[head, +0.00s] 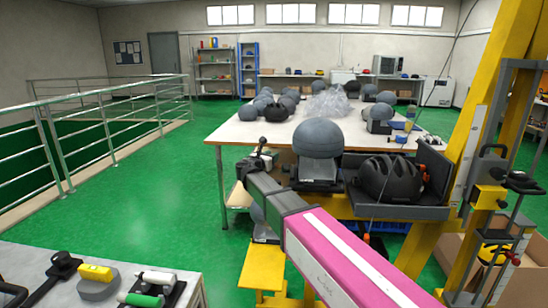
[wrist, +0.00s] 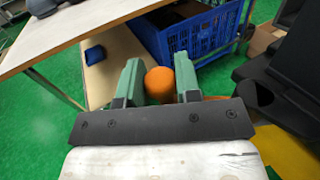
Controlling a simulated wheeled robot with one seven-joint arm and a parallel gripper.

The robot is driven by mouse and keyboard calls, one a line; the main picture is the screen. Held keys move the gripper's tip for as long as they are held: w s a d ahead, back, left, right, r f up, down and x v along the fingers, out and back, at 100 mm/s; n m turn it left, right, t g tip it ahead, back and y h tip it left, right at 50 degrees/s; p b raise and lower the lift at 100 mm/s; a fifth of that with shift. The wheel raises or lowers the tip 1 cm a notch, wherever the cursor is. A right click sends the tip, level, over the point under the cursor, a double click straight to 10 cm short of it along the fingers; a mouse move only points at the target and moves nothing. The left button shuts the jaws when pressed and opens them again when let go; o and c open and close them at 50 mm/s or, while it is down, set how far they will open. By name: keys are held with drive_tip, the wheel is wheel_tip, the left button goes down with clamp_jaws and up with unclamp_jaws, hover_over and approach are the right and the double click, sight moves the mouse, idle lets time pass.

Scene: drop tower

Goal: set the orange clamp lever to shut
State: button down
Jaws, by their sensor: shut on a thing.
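The orange clamp lever's rounded end (wrist: 159,86) shows in the wrist view, between the two green fingers of my gripper (wrist: 158,72). The fingers are shut on it, one on each side. The rest of the lever is hidden behind the dark gripper plate, though an orange patch shows just right of the right finger. In the head view my pink arm crosses the lower middle, and I cannot make out my gripper there. A small orange piece (head: 366,239) shows below the dark tray; I cannot tell whether it is the lever.
A blue crate (wrist: 203,35) stands beyond the lever, under the table. A black helmet (head: 391,178) rests in a dark tray beside a grey dome (head: 318,138). A yellow post (head: 478,110) rises at the right. The green floor at the left is clear up to the railing (head: 110,120).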

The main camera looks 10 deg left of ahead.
drive_tip(key=shift+s+a+n+t+y, duration=0.2)
drive_tip(key=shift+s+n+t+y, duration=0.15)
drive_tip(key=shift+n+y, duration=0.4)
drive_tip(key=shift+s+a+n+t+y, duration=0.25)
drive_tip(key=shift+s+n+y, duration=0.2)
drive_tip(key=shift+y, duration=0.6)
drive_tip(key=c, duration=0.9)
unclamp_jaws()
drive_tip(key=shift+o, duration=0.2)
drive_tip(key=v, duration=1)
drive_tip(key=shift+s, duration=0.4)
drive_tip(key=shift+c, duration=0.3)
